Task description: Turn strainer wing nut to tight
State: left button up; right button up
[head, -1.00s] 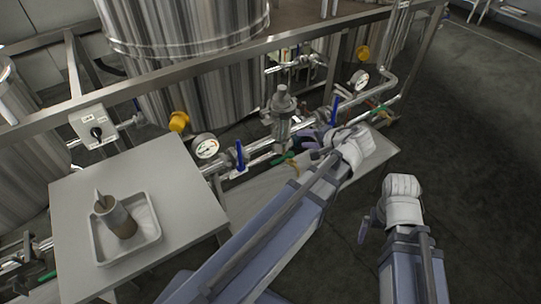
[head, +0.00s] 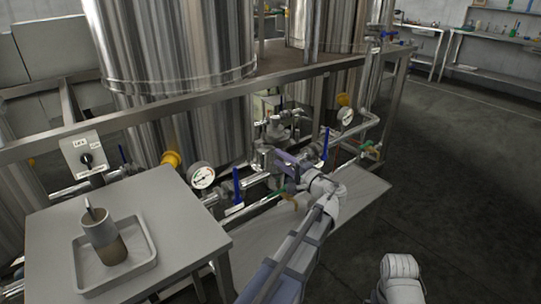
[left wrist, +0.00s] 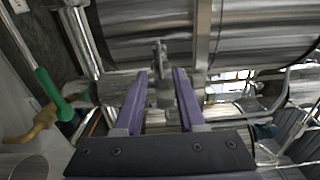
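The strainer (head: 266,158) is a grey metal body in the pipe run behind the small table, partly covered by my left gripper in the head view. My left gripper (head: 285,162) reaches it from the front right. In the left wrist view, the two purple fingers of my left gripper (left wrist: 160,74) stand apart. A small grey metal piece that looks like the wing nut (left wrist: 161,78) shows between their tips, with gaps on both sides. I cannot tell whether it is touched or how deep it sits. Of my right arm, only the wrist shows at the bottom right.
Blue-handled valves (head: 237,186) and a pressure gauge (head: 201,175) sit along the pipe. A green-and-yellow handle (left wrist: 50,95) is left of the fingers. A frame rail (head: 215,101) runs above. A tray (head: 90,276) with a cup stands on the table. Floor at right is clear.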

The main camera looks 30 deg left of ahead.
aim_at(264, 148)
pick_arm(q)
jog(key=x, duration=0.5)
jog(key=shift+w+a, duration=0.15)
jog(key=shift+a, duration=0.25)
grip_shut()
